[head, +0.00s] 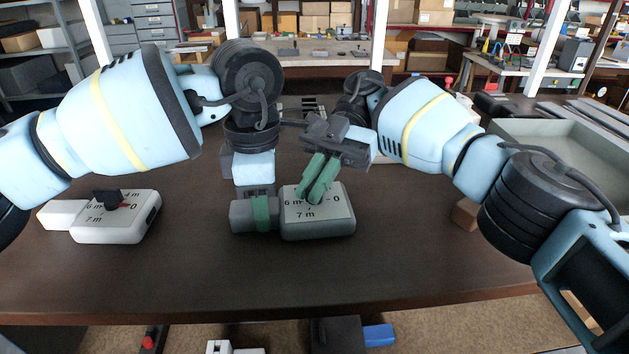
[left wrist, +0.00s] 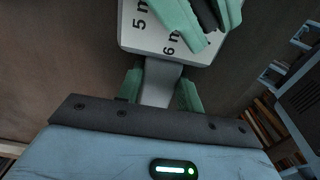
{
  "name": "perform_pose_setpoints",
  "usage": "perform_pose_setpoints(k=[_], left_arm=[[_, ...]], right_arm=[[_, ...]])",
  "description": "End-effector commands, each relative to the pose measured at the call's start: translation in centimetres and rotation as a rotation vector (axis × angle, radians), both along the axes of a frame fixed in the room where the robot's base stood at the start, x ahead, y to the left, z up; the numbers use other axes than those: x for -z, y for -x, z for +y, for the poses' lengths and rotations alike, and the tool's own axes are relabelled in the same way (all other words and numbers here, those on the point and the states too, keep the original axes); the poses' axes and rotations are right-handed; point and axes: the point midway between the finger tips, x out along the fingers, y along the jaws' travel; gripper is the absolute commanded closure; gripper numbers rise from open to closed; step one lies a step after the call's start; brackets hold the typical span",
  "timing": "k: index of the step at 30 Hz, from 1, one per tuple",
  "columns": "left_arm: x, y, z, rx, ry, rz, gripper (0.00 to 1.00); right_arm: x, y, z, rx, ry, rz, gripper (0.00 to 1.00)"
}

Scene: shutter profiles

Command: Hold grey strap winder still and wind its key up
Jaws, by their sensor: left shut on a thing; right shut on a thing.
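The grey strap winder (head: 330,222) stands on the dark table, its pale dial (head: 305,214) marked with metres facing up. My left gripper (head: 257,212) is shut around the grey block at the winder's left end; in the left wrist view its green fingers flank that block (left wrist: 160,82). My right gripper (head: 318,185) reaches down over the dial from the upper right, its green fingers shut on the key. The key is mostly hidden in the head view; a dark part of it (left wrist: 207,14) shows between the right fingers in the left wrist view. The pointer's reading is hidden.
A white strap winder (head: 122,226) with a black key stands on the table at the left. A brown block (head: 466,214) is at the right, behind my right arm. A grey tray (head: 560,150) lies further back right. The table front is clear.

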Motion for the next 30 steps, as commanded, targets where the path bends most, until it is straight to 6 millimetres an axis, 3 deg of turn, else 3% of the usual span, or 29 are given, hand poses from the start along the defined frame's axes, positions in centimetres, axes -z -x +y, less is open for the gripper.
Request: perform_pose_setpoints(k=[11, 12, 16, 30], left_arm=[[-0.12, 0.06, -0.05, 0.003, 0.001, 0.000, 0.91], [-0.12, 0.06, -0.05, 0.003, 0.001, 0.000, 0.91], [-0.11, 0.04, -0.04, 0.002, 0.001, 0.000, 0.91], [-0.09, 0.00, -0.01, 0.000, 0.001, -0.001, 0.91]], right_arm=[[0.00, -0.06, -0.07, 0.001, 0.001, -0.001, 1.00], [0.00, -0.06, -0.06, 0.001, 0.001, -0.001, 0.86], [-0.02, -0.04, -0.06, 0.001, 0.000, -0.001, 0.69], [0.13, 0.03, -0.04, 0.027, -0.001, 0.003, 0.69]])
